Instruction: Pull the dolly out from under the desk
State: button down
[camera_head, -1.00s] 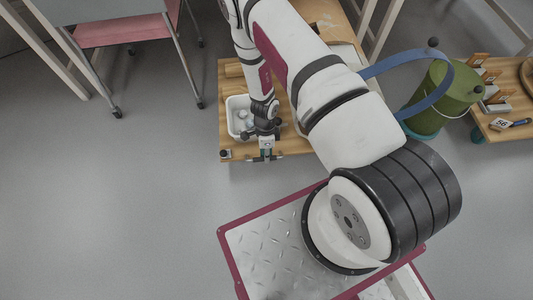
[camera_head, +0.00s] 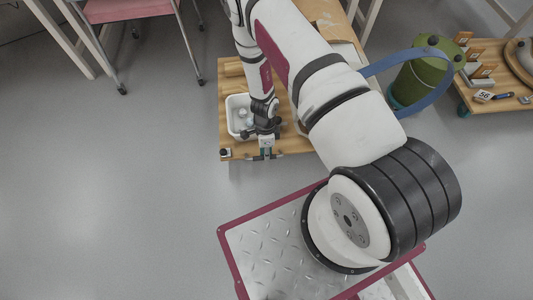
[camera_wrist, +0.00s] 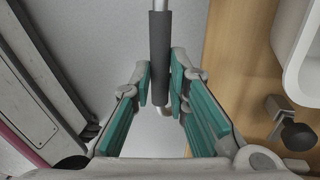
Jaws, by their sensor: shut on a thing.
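The dolly (camera_head: 228,105) is a light wooden deck low over the floor, in the upper middle of the head view; my arm hides much of it. A white tub (camera_head: 231,117) with pale pieces stands on it. My gripper (camera_head: 266,154) is at the deck's near edge. In the wrist view my gripper (camera_wrist: 166,98) has its teal fingers shut on a metal handle bar (camera_wrist: 160,55) with a dark grey sleeve. The deck (camera_wrist: 238,65) is right of the fingers there. I cannot make out the desk's top; pale legs (camera_head: 372,30) stand behind the dolly.
A pink-seated chair (camera_head: 125,11) is at upper left. A green pot (camera_head: 420,85) stands right of the dolly behind a blue hoop (camera_head: 437,98). A wooden stand (camera_head: 485,105) with numbered tags is at far right. Grey floor (camera_head: 120,190) is free at left.

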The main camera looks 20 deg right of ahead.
jog(key=c, duration=1.6)
grip_release()
jog(key=shift+o, duration=0.2)
notch_tip(320, 180, up, 12)
jog(key=w, duration=0.2)
jog(key=shift+d, duration=0.35)
jog(key=shift+w+f, duration=0.1)
